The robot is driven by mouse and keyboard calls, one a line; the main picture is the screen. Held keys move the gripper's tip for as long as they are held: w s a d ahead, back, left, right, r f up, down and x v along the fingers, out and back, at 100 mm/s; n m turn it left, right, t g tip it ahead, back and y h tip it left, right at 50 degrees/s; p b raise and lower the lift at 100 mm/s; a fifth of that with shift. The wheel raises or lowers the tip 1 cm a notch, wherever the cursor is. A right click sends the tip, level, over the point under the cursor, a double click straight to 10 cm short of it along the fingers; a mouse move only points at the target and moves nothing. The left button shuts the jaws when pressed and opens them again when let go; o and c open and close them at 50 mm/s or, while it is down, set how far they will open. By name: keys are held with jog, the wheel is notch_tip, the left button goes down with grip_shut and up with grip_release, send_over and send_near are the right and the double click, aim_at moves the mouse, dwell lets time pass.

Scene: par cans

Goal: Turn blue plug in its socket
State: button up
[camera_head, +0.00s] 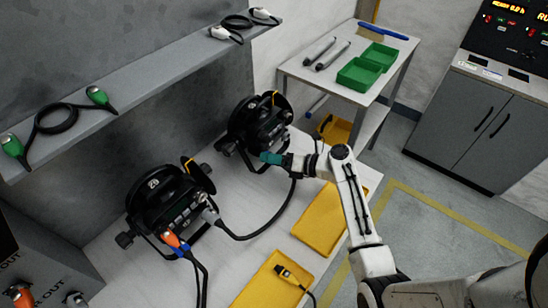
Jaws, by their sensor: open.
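Two black par cans stand on the white bench: the near one (150,200) at left and the far one (250,118) behind it. My gripper (273,158) is open at the far can's lower right side. A teal piece shows at its tip; I cannot tell whether it is a finger pad or part of a plug. A black cable runs from a grey plug (209,216) on the near can to beside my gripper, where its end is hidden. An orange plug with a blue part (176,243) sits low on the near can. Any plug in the far can is hidden.
Yellow trays (322,222) lie along the bench's right edge, the nearer holding a dark connector (290,276). A grey shelf (140,85) with cables overhangs the left. A side table (350,38) carries green bins. Open floor lies at right.

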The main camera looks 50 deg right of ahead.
jog(key=v, duration=1.1)
jog(key=shift+w, duration=0.15)
